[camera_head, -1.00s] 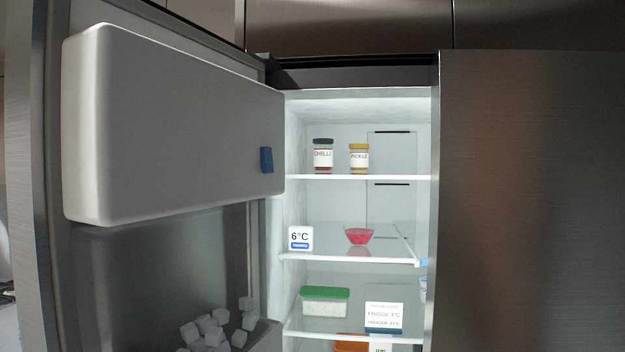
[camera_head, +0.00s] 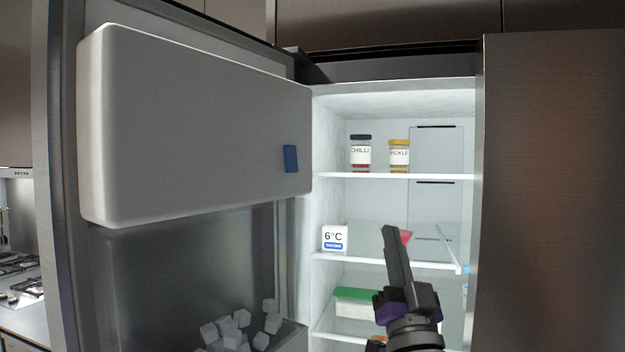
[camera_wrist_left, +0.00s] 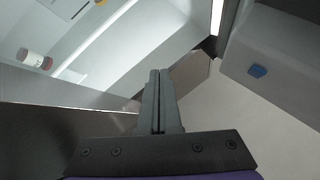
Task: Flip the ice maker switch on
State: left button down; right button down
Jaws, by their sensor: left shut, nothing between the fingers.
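The ice maker (camera_head: 190,125) is the large grey box on the inner side of the open fridge door. Its blue switch (camera_head: 290,159) sits near the box's right end; whether it is on or off I cannot tell. The switch also shows in the left wrist view (camera_wrist_left: 257,71), to the right of the fingers. My left gripper (camera_head: 391,232) is shut and empty, pointing up in front of the fridge shelves, to the right of and below the switch, apart from it. In the left wrist view its fingers (camera_wrist_left: 159,76) lie together. My right gripper is not in view.
Ice cubes (camera_head: 240,328) fill a bin low on the door. Shelves hold a chilli jar (camera_head: 360,154), a pickle jar (camera_head: 399,156), a thermometer (camera_head: 334,238), a green-lidded box (camera_head: 355,303) and a partly hidden red bowl (camera_head: 406,237). A closed steel door (camera_head: 550,180) stands right.

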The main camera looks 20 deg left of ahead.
aim_at(293, 162)
pick_arm(q)
jog(key=s+r+n+g+y, duration=0.4)
jog(key=s+n+g+y, duration=0.5)
jog(key=n+g+y, duration=0.6)
jog(key=shift+s+g+y, duration=0.15)
jog(key=shift+g+y, duration=0.95)
jog(key=shift+g, duration=0.1)
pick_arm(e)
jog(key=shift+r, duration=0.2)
